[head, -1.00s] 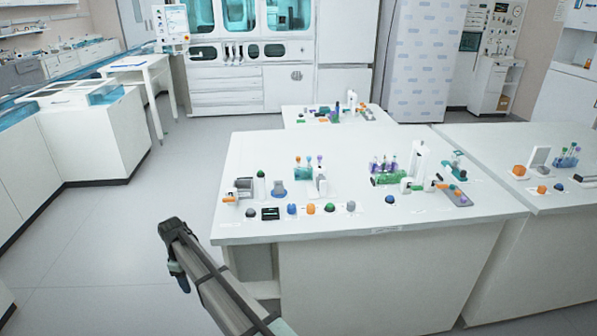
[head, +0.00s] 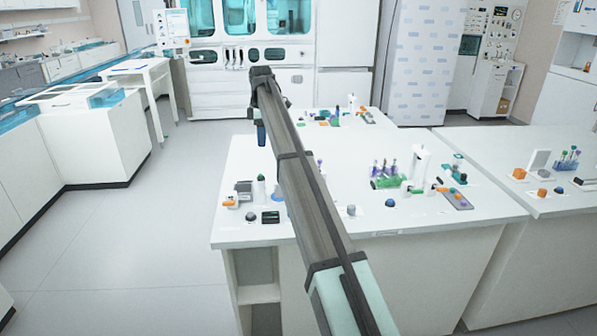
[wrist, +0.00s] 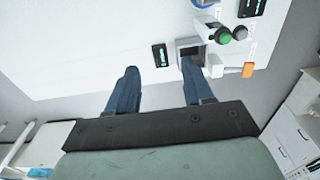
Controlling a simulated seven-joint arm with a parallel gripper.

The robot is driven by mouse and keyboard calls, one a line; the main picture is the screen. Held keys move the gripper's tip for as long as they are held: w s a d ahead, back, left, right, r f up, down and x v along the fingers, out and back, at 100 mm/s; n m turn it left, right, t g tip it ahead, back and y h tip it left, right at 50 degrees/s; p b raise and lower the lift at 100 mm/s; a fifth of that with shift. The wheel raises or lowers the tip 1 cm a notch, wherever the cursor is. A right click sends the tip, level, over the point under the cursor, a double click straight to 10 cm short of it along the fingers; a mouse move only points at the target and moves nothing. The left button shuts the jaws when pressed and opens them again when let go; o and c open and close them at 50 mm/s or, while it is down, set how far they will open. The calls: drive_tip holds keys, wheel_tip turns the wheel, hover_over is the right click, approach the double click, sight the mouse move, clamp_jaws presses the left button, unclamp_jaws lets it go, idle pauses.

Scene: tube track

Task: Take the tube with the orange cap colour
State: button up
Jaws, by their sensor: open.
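No tube with an orange cap can be made out for sure. A green rack (head: 388,182) with several small tubes (head: 385,166) stands on the middle table in the head view; the caps I can make out look purple. The teal tube rack left of it in the earlier view is now mostly behind my arm. My gripper (wrist: 158,82) is open and empty in the wrist view, its two blue fingers wide apart. In the head view its blue finger (head: 260,134) hangs at the far left of the table. It touches nothing that I can see.
In the wrist view, a device with a green knob (wrist: 223,37), an orange part (wrist: 248,70) and a black display box (wrist: 160,55) stand near the table edge. A white cylinder (head: 421,165) stands beside the green rack. Another tube rack (head: 567,164) is on the right table.

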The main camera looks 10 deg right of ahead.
drive_tip(key=w+d, duration=0.2)
drive_tip(key=d, duration=1.1)
wheel_tip(320, 180, down, 8)
drive_tip(key=shift+a+f, duration=0.1)
drive_tip(key=shift+s+f, duration=0.15)
drive_tip(key=shift+f, duration=1.2)
drive_tip(key=shift+s+f, duration=0.1)
drive_tip(key=shift+f, duration=1.25)
drive_tip(key=c, duration=0.9)
